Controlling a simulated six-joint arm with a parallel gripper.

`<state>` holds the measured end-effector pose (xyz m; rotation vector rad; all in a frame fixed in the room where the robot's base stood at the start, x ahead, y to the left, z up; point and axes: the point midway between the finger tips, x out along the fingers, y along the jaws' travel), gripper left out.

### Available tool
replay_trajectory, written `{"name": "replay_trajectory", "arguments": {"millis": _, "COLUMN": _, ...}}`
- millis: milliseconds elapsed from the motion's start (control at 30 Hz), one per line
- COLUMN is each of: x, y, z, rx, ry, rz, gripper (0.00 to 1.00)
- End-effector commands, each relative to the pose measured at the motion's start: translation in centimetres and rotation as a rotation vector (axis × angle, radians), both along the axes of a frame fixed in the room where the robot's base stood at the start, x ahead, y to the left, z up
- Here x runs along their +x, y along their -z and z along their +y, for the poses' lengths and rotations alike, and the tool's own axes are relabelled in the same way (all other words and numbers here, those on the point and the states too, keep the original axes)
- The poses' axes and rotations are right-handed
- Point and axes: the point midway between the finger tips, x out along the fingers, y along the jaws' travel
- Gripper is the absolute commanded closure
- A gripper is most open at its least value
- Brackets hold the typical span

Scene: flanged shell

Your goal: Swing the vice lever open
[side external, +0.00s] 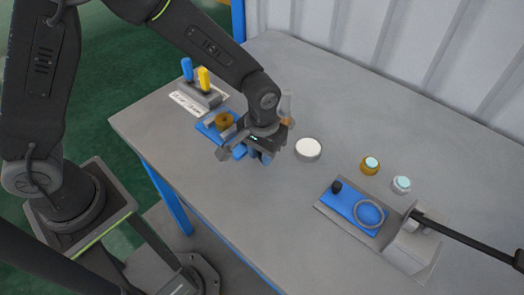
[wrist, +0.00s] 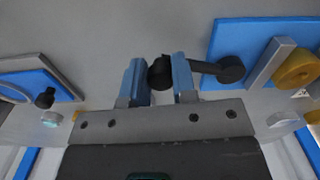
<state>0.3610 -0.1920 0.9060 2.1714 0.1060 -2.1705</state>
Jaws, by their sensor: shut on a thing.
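The vice is a blue plate with grey jaws (wrist: 268,65) and a brass round part (wrist: 296,68) at its jaw. In the side external view the vice (side external: 208,130) is left of my gripper, with the brass part (side external: 224,120) on it. The dark lever (wrist: 205,67) runs from a round black pivot (wrist: 230,69) on the plate to a black knob. The lever sticks out past the plate's edge. My gripper (wrist: 160,75) has its two blue fingers shut on the knob. In the side view my gripper (side external: 262,157) is low over the table, and the wrist hides the lever.
A holder with a blue and a yellow handle (side external: 195,82) stands behind the vice. A white disc (side external: 308,149) lies right of my gripper. Two small teal-topped parts (side external: 370,165) (side external: 401,184), a second blue fixture (side external: 345,203) and a grey block (side external: 410,245) are further right. The front table is clear.

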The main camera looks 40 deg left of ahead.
Motion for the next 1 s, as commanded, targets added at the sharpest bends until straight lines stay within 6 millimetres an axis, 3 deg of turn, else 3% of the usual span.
{"name": "replay_trajectory", "arguments": {"millis": 467, "x": -0.4, "y": -0.1, "z": 0.2, "rx": -0.001, "ry": 0.049, "rz": -0.001, "gripper": 1.0}}
{"name": "replay_trajectory", "arguments": {"millis": 1000, "x": -3.5, "y": -0.1, "z": 2.3, "rx": 0.0, "ry": 0.477, "rz": 0.001, "gripper": 1.0}}
